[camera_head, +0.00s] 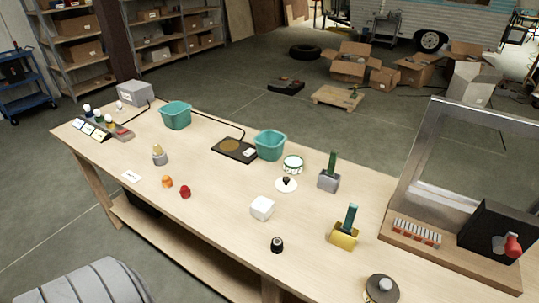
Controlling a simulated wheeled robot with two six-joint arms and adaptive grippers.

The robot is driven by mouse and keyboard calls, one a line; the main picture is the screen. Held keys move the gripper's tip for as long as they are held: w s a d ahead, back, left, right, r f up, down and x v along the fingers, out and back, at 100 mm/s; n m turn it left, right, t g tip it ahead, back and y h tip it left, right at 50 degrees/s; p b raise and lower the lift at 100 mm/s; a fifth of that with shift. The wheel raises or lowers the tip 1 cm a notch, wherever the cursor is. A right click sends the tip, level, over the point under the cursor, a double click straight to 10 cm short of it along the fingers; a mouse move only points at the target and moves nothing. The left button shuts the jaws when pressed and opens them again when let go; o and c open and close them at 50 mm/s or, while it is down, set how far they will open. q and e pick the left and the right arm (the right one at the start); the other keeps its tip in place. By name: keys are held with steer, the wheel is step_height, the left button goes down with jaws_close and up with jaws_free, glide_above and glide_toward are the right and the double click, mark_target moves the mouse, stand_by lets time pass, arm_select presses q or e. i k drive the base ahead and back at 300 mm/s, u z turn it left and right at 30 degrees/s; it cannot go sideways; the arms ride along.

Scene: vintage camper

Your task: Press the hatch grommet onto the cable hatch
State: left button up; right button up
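I cannot tell for certain which thing is the hatch grommet or the cable hatch. A small black ring-like piece (277,245) with a pale centre stands near the front edge of the wooden bench and may be the grommet. A white disc (286,187) with a dark knob-like centre lies flat near mid-bench. A round dark disc-shaped piece (380,287) with a light centre sits at the bottom, right of middle. Neither disc is clearly the hatch. Neither of my grippers is in view.
The bench (222,197) also holds a white cube (262,208), a yellow block with a green handle (344,237), a grey block with a green handle (329,181), teal bins (270,146) and a clear-panelled station (455,160). Bare wood surrounds the black ring.

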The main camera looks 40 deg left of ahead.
mark_target(262, 207)
steer(key=u, duration=1.2)
